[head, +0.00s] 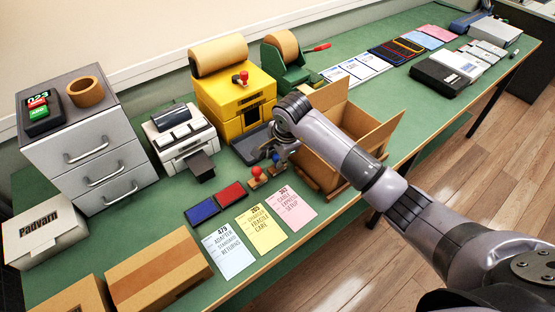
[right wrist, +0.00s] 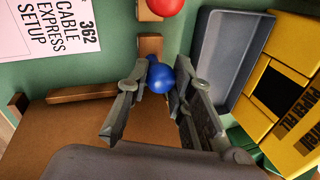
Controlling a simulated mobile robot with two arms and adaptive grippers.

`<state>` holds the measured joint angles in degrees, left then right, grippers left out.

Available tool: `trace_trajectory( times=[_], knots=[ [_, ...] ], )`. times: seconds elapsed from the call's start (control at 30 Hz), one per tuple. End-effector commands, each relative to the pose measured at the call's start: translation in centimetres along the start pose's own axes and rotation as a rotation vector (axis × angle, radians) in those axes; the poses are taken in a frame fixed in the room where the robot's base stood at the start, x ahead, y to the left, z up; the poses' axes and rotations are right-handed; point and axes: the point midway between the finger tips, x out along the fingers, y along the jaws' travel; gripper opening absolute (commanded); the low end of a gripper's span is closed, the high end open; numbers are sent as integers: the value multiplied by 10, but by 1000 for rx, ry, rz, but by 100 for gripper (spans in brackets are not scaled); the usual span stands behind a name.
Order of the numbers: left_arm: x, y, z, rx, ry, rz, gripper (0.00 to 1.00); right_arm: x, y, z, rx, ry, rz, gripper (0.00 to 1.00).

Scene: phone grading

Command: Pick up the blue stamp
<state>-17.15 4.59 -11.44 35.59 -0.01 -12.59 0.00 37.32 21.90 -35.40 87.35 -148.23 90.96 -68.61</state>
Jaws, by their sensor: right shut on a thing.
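The blue stamp, with a round blue knob (right wrist: 160,77), stands by the open cardboard box; its knob also shows in the head view (head: 276,156). My right gripper (right wrist: 158,88) is shut on the blue stamp, with a finger on each side of the knob. In the head view the right gripper (head: 277,144) comes down over the stamp and partly hides it. I cannot tell whether the stamp's base touches the table. A red stamp (head: 256,173) stands just to its left; its red knob (right wrist: 163,4) is cut off in the wrist view. My left gripper is not in view.
The open cardboard box (head: 322,172) stands close on the right. A grey tray (head: 246,147) lies behind. A blue ink pad (head: 201,211), a red ink pad (head: 230,193) and a pink card (head: 290,208) lie in front and left. A yellow machine (head: 223,95) stands behind.

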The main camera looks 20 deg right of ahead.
Motion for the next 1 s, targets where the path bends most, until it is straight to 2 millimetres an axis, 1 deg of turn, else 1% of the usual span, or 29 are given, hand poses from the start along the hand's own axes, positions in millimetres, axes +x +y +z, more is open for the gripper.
trace_trajectory(
  times=[0.17, 0.27, 0.5, 0.6, 0.7, 0.8, 0.9, 1.0],
  knots=[
    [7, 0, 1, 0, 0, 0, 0, -21, -8, -1, -2, 2, -8, 0],
    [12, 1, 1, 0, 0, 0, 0, -41, -15, -1, -2, 3, -9, 0],
    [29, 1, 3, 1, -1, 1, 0, -110, -35, -1, -2, 5, -10, 0],
    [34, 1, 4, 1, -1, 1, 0, -135, -42, -1, -1, 4, -8, 0],
    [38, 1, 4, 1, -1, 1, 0, -155, -49, -1, 0, 2, -6, 0],
    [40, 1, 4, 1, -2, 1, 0, -170, -53, -1, 0, 2, -4, 0],
    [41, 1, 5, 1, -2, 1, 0, -180, -56, -1, 1, 2, -2, 0],
    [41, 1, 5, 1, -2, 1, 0, -185, -57, 0, 0, 1, 0, 0]
  ],
)
